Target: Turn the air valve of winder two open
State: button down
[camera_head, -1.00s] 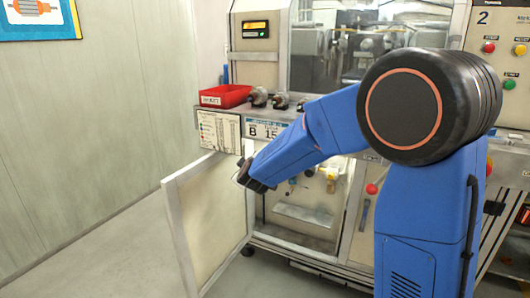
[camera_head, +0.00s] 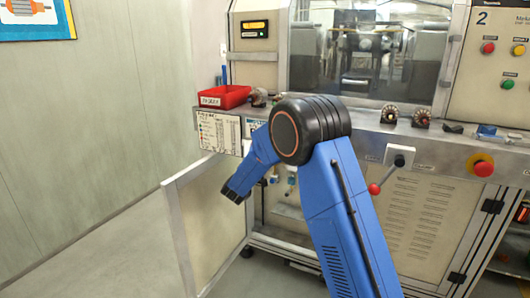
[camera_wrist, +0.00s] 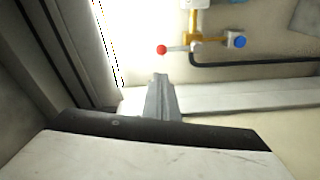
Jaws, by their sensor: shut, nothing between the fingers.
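In the wrist view, the air valve shows as a thin lever with a red ball end (camera_wrist: 161,49) on brass pipework (camera_wrist: 194,24). The lever lies roughly sideways in the picture, with the ball at its left. My gripper (camera_wrist: 160,80) is shut and empty, its tips just below the red ball in the picture; I see no contact. In the head view, my arm's end hangs by the open cabinet door of winder two (camera_head: 470,70), marked "2". My arm hides most of the valve area there, and the fingertips cannot be made out.
The open cabinet door (camera_head: 205,230) stands left of my arm. A blue knob (camera_wrist: 237,41) and a black hose (camera_wrist: 260,59) sit beside the valve. A red-knobbed lever (camera_head: 374,188), a red stop button (camera_head: 482,167) and a red bin (camera_head: 224,96) are on the machine.

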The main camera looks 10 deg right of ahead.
jog(key=shift+w+d+f, duration=0.15)
jog(key=shift+w+d, duration=0.05)
jog(key=shift+d, duration=0.05)
jog(key=x, duration=1)
jog(key=shift+s+d, duration=0.1)
jog(key=shift+d, duration=0.05)
dwell(0.5)
jog(key=s+d+f+m+h, duration=0.1)
jog(key=s+d+f+m, duration=0.2)
jog(key=m, duration=0.6)
jog(key=s+d+f+m+h, duration=0.2)
jog(key=d+m, duration=0.3)
jog(key=m, duration=0.4)
jog(key=shift+s+d+f+m+g+h, duration=0.2)
jog(key=shift+s+f+m+g+h, duration=0.15)
jog(key=shift+s+f, duration=0.2)
jog(key=shift+f, duration=0.15)
